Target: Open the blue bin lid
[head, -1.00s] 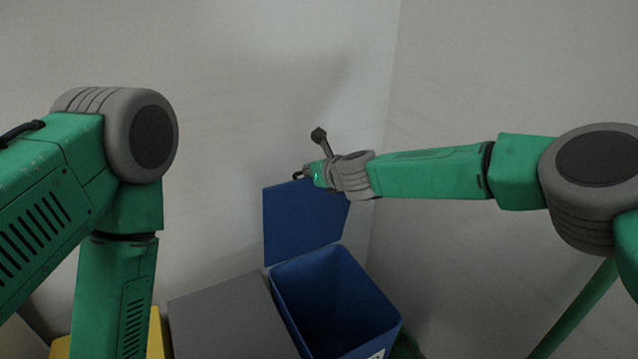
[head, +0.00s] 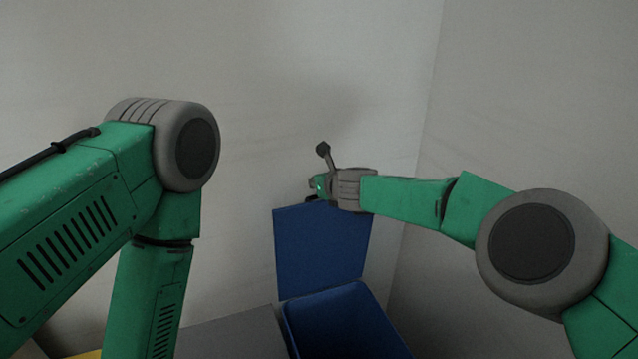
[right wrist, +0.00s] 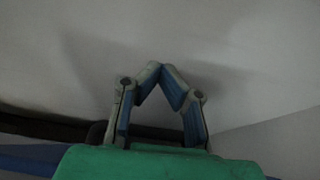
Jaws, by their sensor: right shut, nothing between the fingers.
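The blue bin (head: 340,325) stands low in the middle of the head view, with its mouth uncovered. Its blue lid (head: 322,252) stands raised, roughly upright, at the back of the bin. My right gripper (head: 312,190) is at the lid's top edge; I cannot tell whether it touches. In the right wrist view its fingers (right wrist: 161,69) meet at the tips, shut and empty. A blue strip at that view's lower left looks like part of the lid. My left arm shows at the left of the head view, but its gripper is out of frame.
A grey bin top (head: 235,333) lies just left of the blue bin. A bit of yellow (head: 84,355) shows at the bottom left edge. Pale walls (head: 280,70) stand close behind and to the right, meeting in a corner.

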